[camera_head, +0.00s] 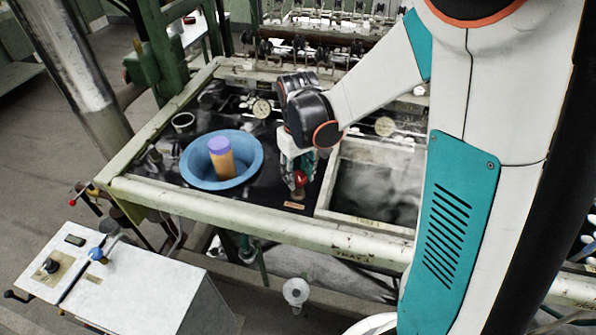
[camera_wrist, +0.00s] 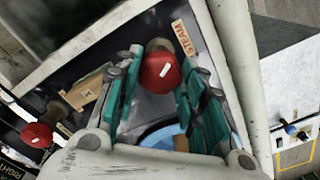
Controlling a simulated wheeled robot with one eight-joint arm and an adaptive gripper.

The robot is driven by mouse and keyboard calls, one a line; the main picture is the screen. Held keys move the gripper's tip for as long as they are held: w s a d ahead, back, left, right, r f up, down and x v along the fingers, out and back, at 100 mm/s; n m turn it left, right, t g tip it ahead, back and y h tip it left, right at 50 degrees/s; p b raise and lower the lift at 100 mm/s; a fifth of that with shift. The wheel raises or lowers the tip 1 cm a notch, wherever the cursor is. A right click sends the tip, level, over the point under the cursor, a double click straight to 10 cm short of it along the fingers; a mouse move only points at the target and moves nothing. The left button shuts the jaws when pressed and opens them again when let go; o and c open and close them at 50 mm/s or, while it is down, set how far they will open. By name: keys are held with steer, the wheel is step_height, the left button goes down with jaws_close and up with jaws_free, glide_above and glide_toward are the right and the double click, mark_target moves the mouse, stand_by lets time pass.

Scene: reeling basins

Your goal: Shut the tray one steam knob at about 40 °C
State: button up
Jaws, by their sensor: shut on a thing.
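A red steam knob (camera_wrist: 160,73) with a white mark sits between my gripper's teal fingers in the wrist view, beside a label reading STEAM (camera_wrist: 184,37). My gripper (camera_wrist: 164,68) is shut on this knob. In the head view my gripper (camera_head: 298,168) reaches down to the red knob (camera_head: 301,178) at the front of the dark basin top, left of a pale-framed tray (camera_head: 326,190) with steamy dark water. One round dial gauge (camera_head: 261,108) stands behind the gripper, another (camera_head: 385,126) behind the tray. Their readings are too small to tell.
A blue bowl (camera_head: 250,178) holding an orange cylinder with a purple top (camera_head: 221,158) stands left of my gripper. A second red knob (camera_wrist: 36,135) shows in the wrist view. A pale rail (camera_head: 250,217) runs along the front; a white control box (camera_head: 130,285) stands before it.

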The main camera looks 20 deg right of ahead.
mark_target(298, 176)
steer(key=m, duration=0.6)
steer(key=shift+m, duration=0.3)
stand_by(0.4)
steer(key=o, duration=1)
steer(key=shift+o, duration=0.2)
step_height(298, 176, up, 12)
